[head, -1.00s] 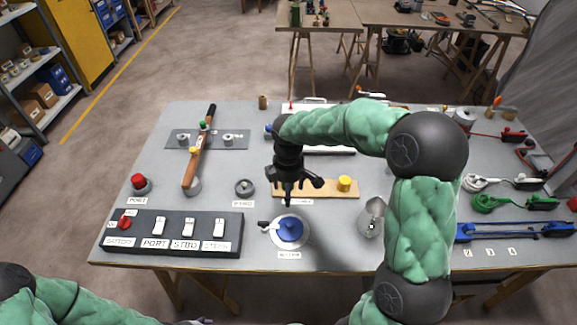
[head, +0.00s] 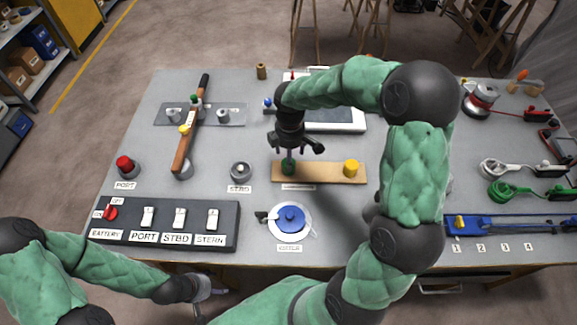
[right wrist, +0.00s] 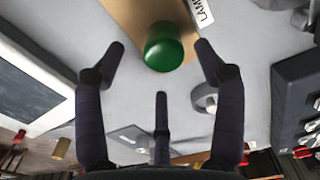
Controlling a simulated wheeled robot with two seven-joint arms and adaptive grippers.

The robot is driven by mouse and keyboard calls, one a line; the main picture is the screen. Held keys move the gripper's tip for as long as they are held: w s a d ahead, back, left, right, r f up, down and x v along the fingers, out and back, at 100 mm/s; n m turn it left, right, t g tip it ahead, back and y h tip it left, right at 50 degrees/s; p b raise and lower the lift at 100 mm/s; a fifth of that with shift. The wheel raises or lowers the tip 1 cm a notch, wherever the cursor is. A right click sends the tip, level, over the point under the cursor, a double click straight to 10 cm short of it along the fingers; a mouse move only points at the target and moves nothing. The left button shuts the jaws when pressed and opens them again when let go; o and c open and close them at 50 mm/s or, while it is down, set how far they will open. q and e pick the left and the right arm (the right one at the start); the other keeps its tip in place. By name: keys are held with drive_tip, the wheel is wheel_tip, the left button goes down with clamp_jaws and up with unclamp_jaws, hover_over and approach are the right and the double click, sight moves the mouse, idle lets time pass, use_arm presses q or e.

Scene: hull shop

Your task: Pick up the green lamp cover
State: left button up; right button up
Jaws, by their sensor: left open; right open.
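The green lamp cover (head: 289,168) stands at the left end of a wooden board (head: 320,173) on the bench. My right gripper (head: 297,150) is open and points down just above it, and one finger partly overlaps the cover in the head view. In the right wrist view the green cover (right wrist: 164,47) lies between the spread fingers of the right gripper (right wrist: 160,62), with no finger visibly closed on it. My left gripper (head: 200,298) is at the bottom of the head view, off the bench's front edge, and only partly shows.
A yellow cover (head: 351,168) is on the board's right end. A bare STBD lamp base (head: 240,172) is left of the board. A red PORT lamp (head: 125,166), a switch panel (head: 170,240) and a blue-topped round fitting (head: 290,220) stand nearby. Cables lie at the right.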

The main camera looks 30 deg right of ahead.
drive_tip(key=f, duration=0.1)
drive_tip(key=f+b, duration=0.2)
drive_tip(key=f, duration=0.1)
drive_tip(key=shift+a+f, duration=0.1)
drive_tip(key=shift+a, duration=0.15)
drive_tip(key=shift+f+b, duration=0.3)
drive_tip(key=shift+f, duration=0.2)
drive_tip(key=shift+r, duration=0.1)
drive_tip(key=c, duration=1)
